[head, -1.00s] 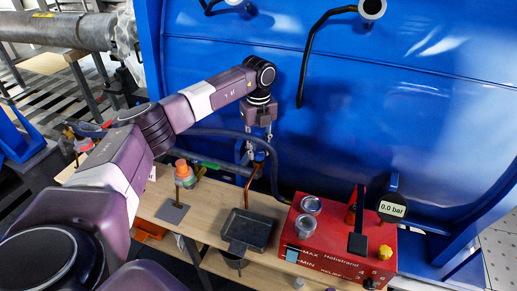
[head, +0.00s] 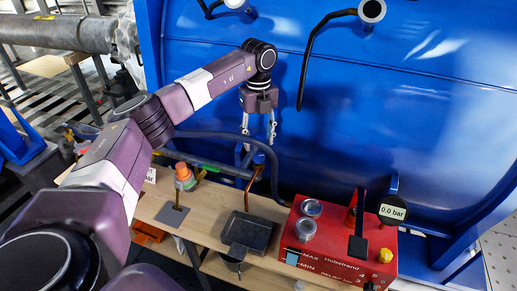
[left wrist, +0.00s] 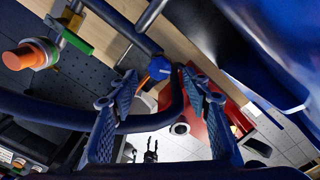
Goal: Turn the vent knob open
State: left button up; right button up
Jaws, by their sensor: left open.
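My left gripper (head: 259,137) hangs pointing down in front of the blue wall, its two fingers spread and empty. A small blue knob (head: 259,158) sits just below it, at the top of a copper-coloured pipe (head: 250,185). In the left wrist view the blue knob (left wrist: 158,68) shows beyond and between the open fingers (left wrist: 158,88), apart from both. I cannot tell for certain whether it is the vent knob. A yellow knob (head: 386,255) is on the red pump box (head: 340,262) at the right. My right gripper is not clearly seen.
A dark hose (head: 225,134) runs close behind and below the gripper. A gauge (head: 392,209) reads 0.0 bar. A dark tray (head: 248,234) and an orange-topped fitting (head: 183,173) stand on the wooden bench (head: 205,215). A black pipe (head: 308,60) hangs on the wall.

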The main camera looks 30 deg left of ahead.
aim_at(258, 155)
pick_arm(q)
notch_tip(258, 155, up, 7)
dwell(0.3)
dwell(0.4)
